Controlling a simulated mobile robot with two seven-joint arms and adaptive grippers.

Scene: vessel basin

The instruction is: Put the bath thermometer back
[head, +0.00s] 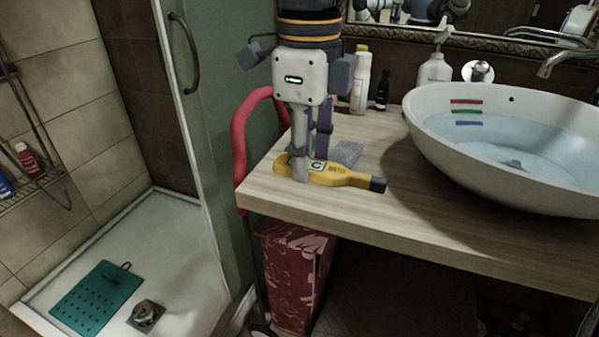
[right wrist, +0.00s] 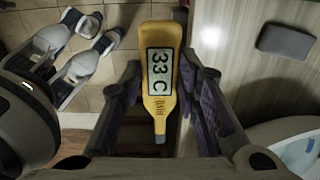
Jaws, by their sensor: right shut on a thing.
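The bath thermometer (head: 345,177) is yellow with a dark tip and a display. In the head view it lies roughly level at the counter's front left corner; I cannot tell whether it touches the top. In the right wrist view the thermometer (right wrist: 160,75) shows "33 C" between the purple finger pads. My right gripper (head: 311,165) points down from above and is shut on the thermometer. It also shows in the right wrist view (right wrist: 166,115). My left gripper is not in view.
A grey block (head: 347,153) lies on the wooden counter (head: 400,215) behind the thermometer. A white basin (head: 520,190) with water and coloured strips stands right. Bottles (head: 361,80) stand behind. A red rail (head: 239,140) is left; a green mat (head: 90,300) lies in the shower.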

